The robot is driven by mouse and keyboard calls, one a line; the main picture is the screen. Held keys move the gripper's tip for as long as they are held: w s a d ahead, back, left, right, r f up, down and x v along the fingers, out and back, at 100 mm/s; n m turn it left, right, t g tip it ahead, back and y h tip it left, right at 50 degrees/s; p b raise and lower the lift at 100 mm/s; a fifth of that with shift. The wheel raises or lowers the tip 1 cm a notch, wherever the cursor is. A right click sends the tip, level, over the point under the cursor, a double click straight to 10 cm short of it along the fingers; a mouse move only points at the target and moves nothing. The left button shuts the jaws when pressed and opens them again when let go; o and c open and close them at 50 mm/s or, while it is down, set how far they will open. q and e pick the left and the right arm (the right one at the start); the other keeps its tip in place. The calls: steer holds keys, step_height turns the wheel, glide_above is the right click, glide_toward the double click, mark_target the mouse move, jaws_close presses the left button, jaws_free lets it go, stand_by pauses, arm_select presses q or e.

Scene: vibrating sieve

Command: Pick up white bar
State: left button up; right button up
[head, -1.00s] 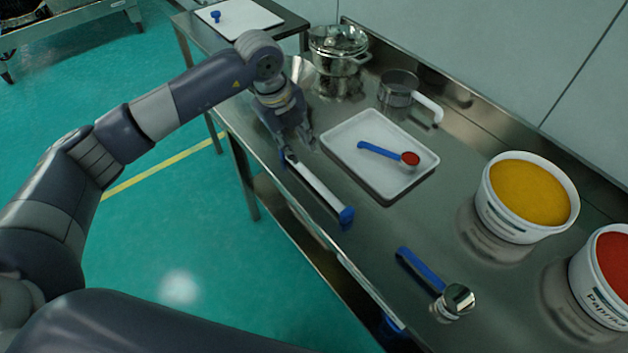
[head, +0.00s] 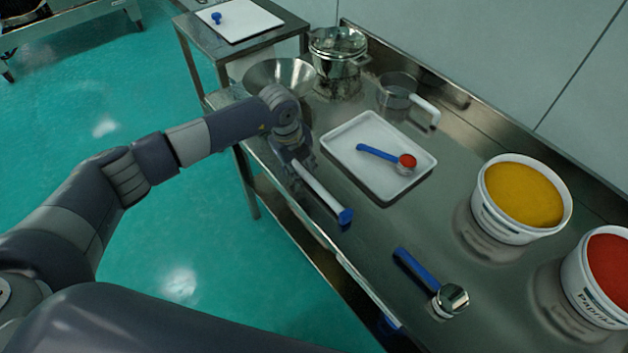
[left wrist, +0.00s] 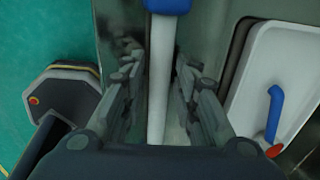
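The white bar (head: 322,192) with blue ends lies near the front edge of the steel table, slanting toward the lower right. My left gripper (head: 297,166) is low over its far end in the head view and hides that end. In the left wrist view the white bar (left wrist: 160,95) runs lengthwise between the two fingers of my left gripper (left wrist: 158,85). The fingers are open, with a narrow gap showing on each side of the bar. My right gripper is not in view.
A white tray (head: 349,143) with a blue-handled spoon (head: 378,153) lies right of the bar. A blue-handled scoop (head: 420,270) lies nearer.

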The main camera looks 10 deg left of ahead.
arm_select(q)
jaws_close()
steer(key=shift+r, duration=0.2)
